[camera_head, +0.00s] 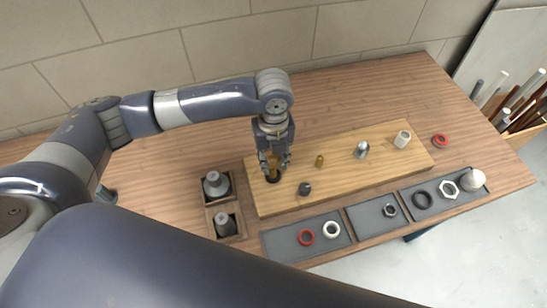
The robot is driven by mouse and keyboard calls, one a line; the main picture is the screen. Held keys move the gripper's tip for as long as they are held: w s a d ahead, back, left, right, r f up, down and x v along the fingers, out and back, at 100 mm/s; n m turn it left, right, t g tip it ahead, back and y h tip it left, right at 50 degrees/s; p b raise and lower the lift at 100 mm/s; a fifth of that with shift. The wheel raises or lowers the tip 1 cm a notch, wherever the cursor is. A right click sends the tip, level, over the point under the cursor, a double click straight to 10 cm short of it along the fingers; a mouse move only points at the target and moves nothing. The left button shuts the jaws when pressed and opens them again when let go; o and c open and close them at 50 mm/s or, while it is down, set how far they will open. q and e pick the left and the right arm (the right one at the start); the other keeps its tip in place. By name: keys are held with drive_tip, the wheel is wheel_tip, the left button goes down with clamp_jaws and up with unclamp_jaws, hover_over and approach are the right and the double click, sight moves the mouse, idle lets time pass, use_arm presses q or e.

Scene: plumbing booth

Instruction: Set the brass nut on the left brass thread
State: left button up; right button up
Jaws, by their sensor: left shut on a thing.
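My left gripper (274,168) points down over the left end of the wooden board (345,175). Its fingers are shut on a brass-coloured piece (271,160), which looks like the brass nut. The fingers hide most of it. A dark round base (272,181) shows just below the fingertips. The left brass thread is not clearly visible there, and I cannot tell whether the nut touches it. Another small brass post (319,160) stands on the board to the right of the gripper. My right gripper is not in view.
The board also bears a dark fitting (304,188), a silver fitting (362,149) and a white cylinder (402,139). Grey trays (283,240) with rings and nuts lie in front. Wooden boxes (237,210) with grey fittings stand left. A red ring (440,140) lies right.

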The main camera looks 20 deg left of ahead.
sight(273, 171)
use_arm(q)
drive_tip(key=shift+f+b, duration=1)
drive_tip(key=shift+b, duration=0.05)
drive_tip(key=shift+f, duration=0.6)
drive_tip(key=shift+f+b, duration=0.5)
drive_tip(key=shift+f, duration=0.25)
drive_tip(key=shift+m+p, duration=0.5)
drive_tip(key=shift+m, duration=0.7)
drive_tip(key=shift+f+m+p, duration=0.15)
drive_tip(key=shift+m+p, duration=0.25)
drive_tip(key=shift+m, duration=1.2)
